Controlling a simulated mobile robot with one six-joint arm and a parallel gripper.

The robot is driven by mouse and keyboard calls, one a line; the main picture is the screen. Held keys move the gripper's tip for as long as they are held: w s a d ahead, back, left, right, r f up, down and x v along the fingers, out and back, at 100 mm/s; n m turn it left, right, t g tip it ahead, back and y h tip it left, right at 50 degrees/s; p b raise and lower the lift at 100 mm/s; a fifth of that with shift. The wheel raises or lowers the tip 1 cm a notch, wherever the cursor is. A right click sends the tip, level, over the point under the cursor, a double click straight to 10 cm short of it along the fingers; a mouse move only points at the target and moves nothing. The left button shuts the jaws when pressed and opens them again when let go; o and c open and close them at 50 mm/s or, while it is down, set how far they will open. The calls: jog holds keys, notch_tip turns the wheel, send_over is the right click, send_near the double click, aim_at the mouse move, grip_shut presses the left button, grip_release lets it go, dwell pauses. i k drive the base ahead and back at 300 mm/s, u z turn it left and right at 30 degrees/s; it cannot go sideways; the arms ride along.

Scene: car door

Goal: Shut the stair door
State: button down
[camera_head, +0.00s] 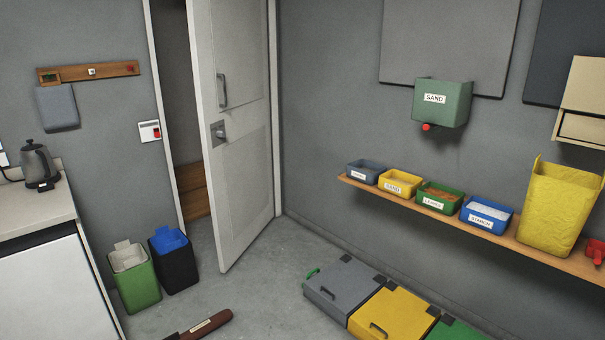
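The stair door (243,175) is a pale grey panelled door, standing ajar and swung into the room. Its hinge side is at the right, by the corner of the room. Its free edge, at the left, is well apart from the left frame post (166,120). A vertical pull handle (222,90) and a metal lock plate with a lever (219,131) sit near the free edge. Through the gap a dark space and brown wooden steps (194,190) show. My gripper is not in view.
A green bin (137,285) and a black bin with a blue lid (175,268) stand left of the door. A dark red-brown object (205,325) lies at the bottom edge. Lidded grey (335,295) and yellow (385,315) boxes stand right. Floor before the door is clear.

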aim_at(229, 39)
jog(key=u, duration=0.15)
jog(key=i, duration=1.05)
jog(key=u, duration=0.45)
jog(key=i, duration=0.9)
jog(key=u, duration=0.65)
jog(key=i, duration=0.8)
jog(key=u, duration=0.6)
jog(key=i, duration=0.9)
jog(key=u, duration=0.3)
